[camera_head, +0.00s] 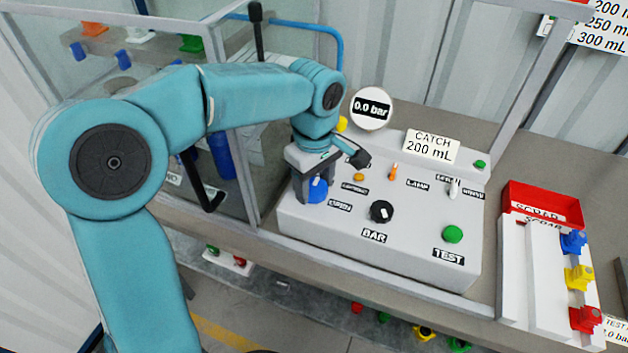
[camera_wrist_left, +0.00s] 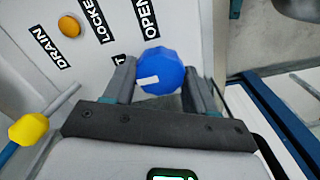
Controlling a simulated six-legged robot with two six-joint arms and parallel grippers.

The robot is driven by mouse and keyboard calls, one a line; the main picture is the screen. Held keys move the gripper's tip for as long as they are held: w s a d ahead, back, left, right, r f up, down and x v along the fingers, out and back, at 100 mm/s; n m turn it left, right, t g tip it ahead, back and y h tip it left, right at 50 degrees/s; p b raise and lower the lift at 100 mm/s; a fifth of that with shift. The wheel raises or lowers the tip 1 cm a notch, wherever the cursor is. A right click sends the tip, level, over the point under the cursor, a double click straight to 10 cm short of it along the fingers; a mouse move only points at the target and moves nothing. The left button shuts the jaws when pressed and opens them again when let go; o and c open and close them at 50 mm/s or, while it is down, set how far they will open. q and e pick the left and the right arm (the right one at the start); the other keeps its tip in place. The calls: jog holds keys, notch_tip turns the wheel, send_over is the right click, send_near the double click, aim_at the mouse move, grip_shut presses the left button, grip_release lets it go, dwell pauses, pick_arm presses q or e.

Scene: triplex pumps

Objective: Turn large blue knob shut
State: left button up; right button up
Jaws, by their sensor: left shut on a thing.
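The large blue knob (camera_head: 318,188) sits at the left end of the white control panel (camera_head: 300,222), partly hidden by my left gripper. In the left wrist view the knob (camera_wrist_left: 160,72) is round and faceted, with a white mark on its left side. My left gripper (camera_head: 312,190) comes down over the knob from above. In the left wrist view its two fingers (camera_wrist_left: 160,85) stand on either side of the knob, shut on it. The label OPEN (camera_wrist_left: 144,18) is next to the knob; another label is partly hidden. My right gripper does not show.
The panel also holds a black BAR knob (camera_head: 381,211), a green TEST button (camera_head: 453,234), an orange lamp (camera_head: 393,172) and a gauge reading 0.0 bar (camera_head: 371,108). A red scrap bin (camera_head: 540,200) stands right. A black-handled lever (camera_head: 205,190) is left of the panel.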

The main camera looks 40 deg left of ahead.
aim_at(315, 187)
pick_arm(q)
jog(key=shift+r, duration=0.1)
dwell(0.3)
jog(key=o, duration=1)
jog(key=shift+d, duration=0.1)
jog(key=shift+o, duration=0.2)
notch_tip(315, 187, up, 16)
jog(key=p, duration=0.3)
jog(key=shift+r, duration=0.2)
